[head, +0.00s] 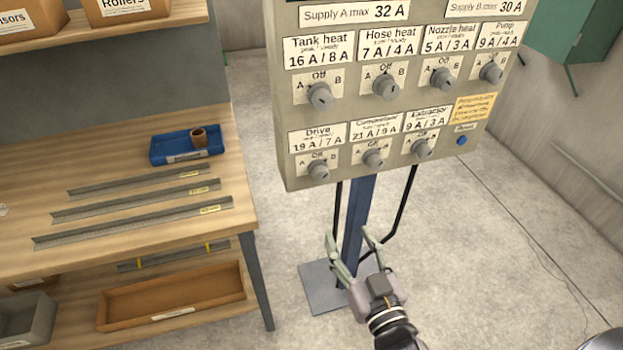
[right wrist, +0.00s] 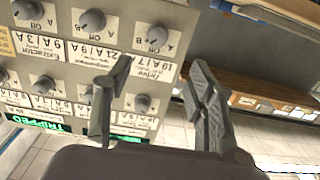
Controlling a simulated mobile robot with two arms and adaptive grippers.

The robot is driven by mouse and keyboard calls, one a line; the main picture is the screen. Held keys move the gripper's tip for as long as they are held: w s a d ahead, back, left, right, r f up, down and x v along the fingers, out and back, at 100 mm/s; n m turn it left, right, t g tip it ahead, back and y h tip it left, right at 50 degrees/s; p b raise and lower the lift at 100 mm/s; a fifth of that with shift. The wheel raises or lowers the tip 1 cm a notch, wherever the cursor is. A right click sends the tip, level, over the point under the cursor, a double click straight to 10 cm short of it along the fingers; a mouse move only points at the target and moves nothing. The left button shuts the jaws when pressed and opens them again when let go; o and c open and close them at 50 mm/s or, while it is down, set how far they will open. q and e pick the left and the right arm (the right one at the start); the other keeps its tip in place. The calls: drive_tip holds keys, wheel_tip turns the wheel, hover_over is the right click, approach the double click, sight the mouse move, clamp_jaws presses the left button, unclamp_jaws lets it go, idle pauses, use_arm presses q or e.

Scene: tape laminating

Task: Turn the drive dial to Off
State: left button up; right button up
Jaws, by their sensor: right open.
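The drive dial (head: 318,169) is a grey knob at the lower left of the grey control panel (head: 400,120), under the "Drive 19 A / 7 A" label (head: 317,139). Off is marked above it, A to its left and B to its right. I cannot tell surely where its pointer stands. My right gripper (head: 349,236) is open and empty, below the panel in the head view, apart from the dial. In the right wrist view, the panel appears upside down and the drive dial (right wrist: 157,38) shows beyond the open fingers (right wrist: 160,66). My left gripper is not in view.
The compressor dial (head: 373,157) and extractor dial (head: 421,150) sit to the right in the same row, with a blue Reset button (head: 462,141) beyond. Several dials fill the row above. A wooden workbench (head: 120,240) with a blue tray (head: 165,150) stands to the left.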

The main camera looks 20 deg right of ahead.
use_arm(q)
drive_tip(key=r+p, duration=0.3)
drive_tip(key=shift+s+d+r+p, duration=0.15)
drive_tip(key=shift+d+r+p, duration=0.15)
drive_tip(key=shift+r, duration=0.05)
use_arm(e)
approach(322, 179)
drive_tip(key=w, duration=0.9)
drive_tip(key=shift+w+a+f, duration=0.1)
drive_tip(key=shift+w+f, duration=0.1)
drive_tip(key=shift+w, duration=0.2)
drive_tip(key=c, duration=1.1)
drive_tip(key=shift+c, duration=0.2)
